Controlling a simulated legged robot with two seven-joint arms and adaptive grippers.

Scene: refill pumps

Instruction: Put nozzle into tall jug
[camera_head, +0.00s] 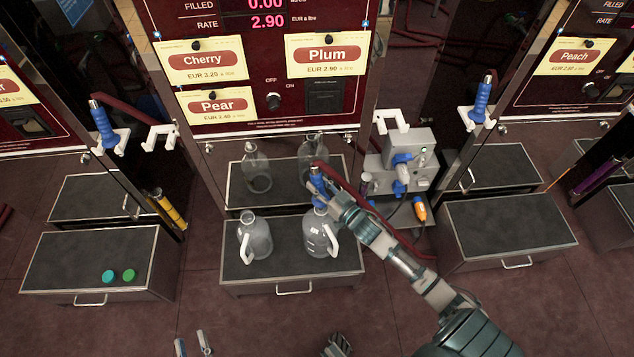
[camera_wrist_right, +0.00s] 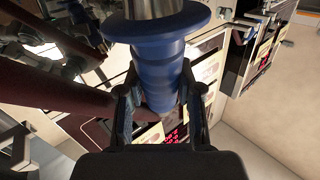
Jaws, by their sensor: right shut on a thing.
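My right gripper (camera_head: 322,186) is shut on a blue nozzle (camera_head: 317,181), with a dark red hose running from it. In the right wrist view the fingers (camera_wrist_right: 162,98) clasp the nozzle's blue body (camera_wrist_right: 155,55) below its wide collar. The nozzle is directly above the neck of the right-hand clear jug (camera_head: 318,240), which looks slightly taller than the left-hand jug (camera_head: 256,240). Both have white handles. The gripper covers the jug mouth, so I cannot tell whether the tip is inside. My left gripper (camera_head: 193,346) is open and empty at the bottom edge, partly cut off.
The jugs stand on a dark-topped bench (camera_head: 285,272) before a pump with Cherry, Plum and Pear labels. The shiny panel behind appears to reflect them. A grey box (camera_head: 408,150) is at the right. Green caps (camera_head: 129,275) lie on the left bench. The right bench (camera_head: 510,220) is clear.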

